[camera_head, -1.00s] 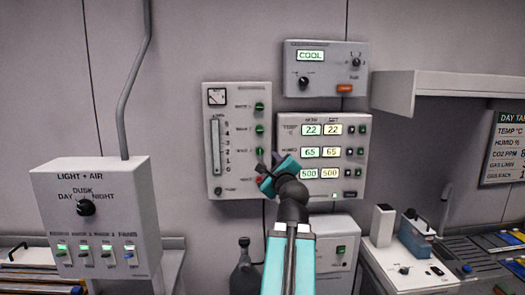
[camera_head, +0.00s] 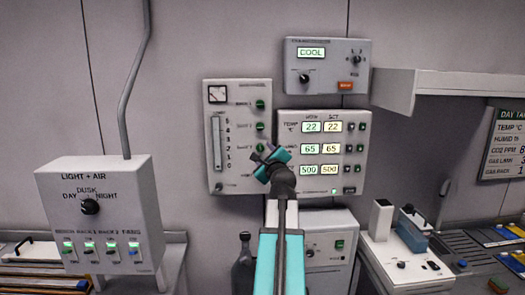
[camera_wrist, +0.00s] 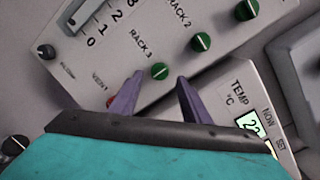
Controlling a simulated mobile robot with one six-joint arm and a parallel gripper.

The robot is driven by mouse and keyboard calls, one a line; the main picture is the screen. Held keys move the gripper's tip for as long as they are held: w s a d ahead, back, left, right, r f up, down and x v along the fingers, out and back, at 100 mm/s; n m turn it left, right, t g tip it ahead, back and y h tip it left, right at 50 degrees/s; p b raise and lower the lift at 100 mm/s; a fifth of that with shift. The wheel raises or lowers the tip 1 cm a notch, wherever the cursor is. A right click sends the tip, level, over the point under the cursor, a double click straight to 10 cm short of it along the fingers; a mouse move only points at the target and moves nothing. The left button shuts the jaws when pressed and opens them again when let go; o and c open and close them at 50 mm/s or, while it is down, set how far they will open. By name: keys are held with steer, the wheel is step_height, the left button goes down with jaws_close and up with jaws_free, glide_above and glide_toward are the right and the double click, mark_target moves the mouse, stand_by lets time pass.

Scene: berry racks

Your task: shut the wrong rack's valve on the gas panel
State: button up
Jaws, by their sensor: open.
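The gas panel (camera_head: 237,95) is a pale box on the wall with a flow tube and a column of green valve knobs. In the wrist view, the RACK 3 knob (camera_wrist: 158,71) shows between my fingertips, with the RACK 2 knob (camera_wrist: 202,41) and another green knob (camera_wrist: 244,9) up to the right. A red knob (camera_wrist: 112,101) by the VENT label is partly hidden by my left finger. My gripper (camera_head: 268,156) is open and empty in front of the panel's lower right, its fingers (camera_wrist: 160,77) either side of RACK 3. Contact with the knob cannot be told.
A display panel (camera_head: 345,119) with lit readouts adjoins the gas panel on the right. The COOL box (camera_head: 327,86) is above it. A LIGHT + AIR box (camera_head: 105,240) stands left, and a shelf (camera_head: 450,85) juts out at right. A dark bottle (camera_head: 243,267) stands below.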

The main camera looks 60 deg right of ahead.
mark_target(260, 148)
steer(key=shift+x, duration=1.4)
steer(key=c, duration=1)
steer(key=shift+c, duration=0.2)
